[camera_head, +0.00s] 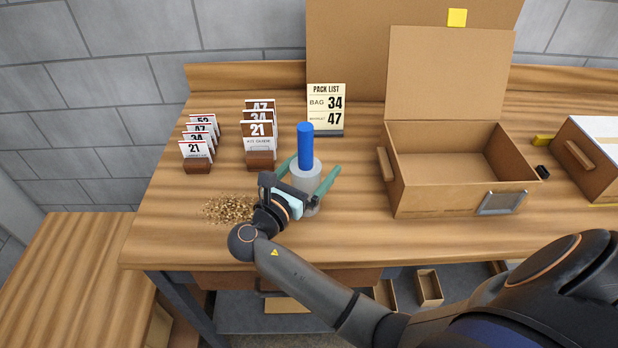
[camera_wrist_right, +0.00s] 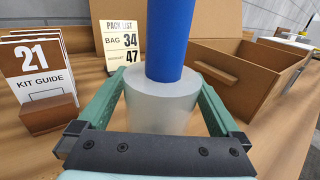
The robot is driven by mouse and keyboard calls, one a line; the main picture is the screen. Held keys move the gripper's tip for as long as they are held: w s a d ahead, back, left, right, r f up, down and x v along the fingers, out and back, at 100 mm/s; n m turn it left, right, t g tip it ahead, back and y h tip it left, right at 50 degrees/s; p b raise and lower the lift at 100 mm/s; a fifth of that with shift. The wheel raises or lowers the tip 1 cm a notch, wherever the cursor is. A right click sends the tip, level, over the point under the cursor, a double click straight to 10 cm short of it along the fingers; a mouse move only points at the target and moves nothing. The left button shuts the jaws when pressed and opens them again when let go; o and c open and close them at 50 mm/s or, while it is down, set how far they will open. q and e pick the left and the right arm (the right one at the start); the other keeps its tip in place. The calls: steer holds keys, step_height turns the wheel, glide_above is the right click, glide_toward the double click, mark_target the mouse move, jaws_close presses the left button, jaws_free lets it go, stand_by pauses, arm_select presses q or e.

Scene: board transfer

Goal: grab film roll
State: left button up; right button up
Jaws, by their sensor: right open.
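The film roll (camera_head: 304,172) stands upright on the wooden bench, a pale translucent cylinder with a blue handle (camera_head: 305,143) rising from its top. My right gripper (camera_head: 310,168) is open, with its green fingers on either side of the roll. In the right wrist view the roll (camera_wrist_right: 164,105) sits between the two fingers of the gripper (camera_wrist_right: 163,85); whether they touch it is unclear. The roll's lower part is hidden by the gripper. My left gripper is not in view.
A pack list card (camera_head: 326,105) stands behind the roll. Kit guide cards (camera_head: 258,140) and smaller numbered cards (camera_head: 195,150) stand to the left. An open cardboard box (camera_head: 440,190) is to the right. Brown granules (camera_head: 226,208) lie left of the gripper.

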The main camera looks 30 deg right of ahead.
steer(key=c, duration=1.5)
steer(key=shift+c, duration=0.3)
steer(key=shift+r, duration=0.15)
